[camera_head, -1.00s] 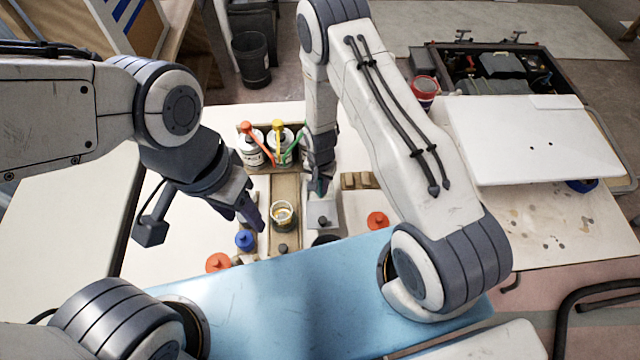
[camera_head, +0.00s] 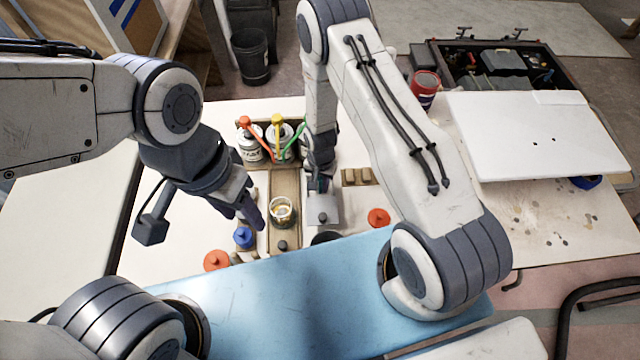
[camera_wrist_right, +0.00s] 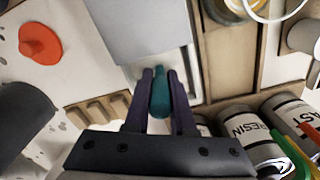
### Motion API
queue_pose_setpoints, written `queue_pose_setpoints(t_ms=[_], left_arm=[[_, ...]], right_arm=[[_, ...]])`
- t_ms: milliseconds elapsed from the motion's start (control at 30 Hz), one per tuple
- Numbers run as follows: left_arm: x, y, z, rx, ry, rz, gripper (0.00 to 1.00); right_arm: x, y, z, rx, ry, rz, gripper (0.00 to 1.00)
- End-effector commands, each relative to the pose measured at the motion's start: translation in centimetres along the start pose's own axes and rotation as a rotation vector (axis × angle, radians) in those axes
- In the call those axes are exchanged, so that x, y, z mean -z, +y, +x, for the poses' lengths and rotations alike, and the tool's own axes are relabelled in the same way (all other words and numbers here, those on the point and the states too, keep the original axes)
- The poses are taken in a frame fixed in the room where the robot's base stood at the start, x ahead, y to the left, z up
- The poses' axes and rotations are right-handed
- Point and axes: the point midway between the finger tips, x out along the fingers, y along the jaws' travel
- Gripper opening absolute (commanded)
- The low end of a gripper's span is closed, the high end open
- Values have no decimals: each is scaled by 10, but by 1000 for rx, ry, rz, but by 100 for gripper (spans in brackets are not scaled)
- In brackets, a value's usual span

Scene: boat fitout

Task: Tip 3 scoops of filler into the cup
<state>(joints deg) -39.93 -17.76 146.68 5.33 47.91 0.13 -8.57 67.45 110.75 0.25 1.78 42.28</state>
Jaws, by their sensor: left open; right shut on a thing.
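The clear cup (camera_head: 282,211) stands on a brown tray strip in the middle of the table, with yellowish contents. My right gripper (camera_head: 320,186) is shut on a teal handle (camera_wrist_right: 159,92) at the box's far edge. Whatever the handle carries at its far end is hidden, and I see no filler on it. My left gripper (camera_head: 250,212) is open and empty, left of the cup, above the blue-lidded pot (camera_head: 243,237).
Bottles with orange (camera_head: 250,145) and yellow-green (camera_head: 280,142) pumps stand behind the cup. Orange-red lids lie at right (camera_head: 378,217) and front left (camera_head: 216,260). Brown notched blocks (camera_head: 358,177) lie right of my right gripper. The left tabletop is clear.

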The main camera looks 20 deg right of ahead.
Motion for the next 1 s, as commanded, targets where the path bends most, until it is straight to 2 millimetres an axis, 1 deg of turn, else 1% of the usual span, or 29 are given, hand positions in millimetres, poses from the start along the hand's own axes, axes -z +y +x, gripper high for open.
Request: queue_pose_setpoints(t_ms=[167,1000], left_arm=[[0,0,-7,0,0,1,50],[3,4,-56,0,0,9,50]], right_arm=[[0,0,-9,0,0,0,0],[0,0,-77,1,1,0,0]])
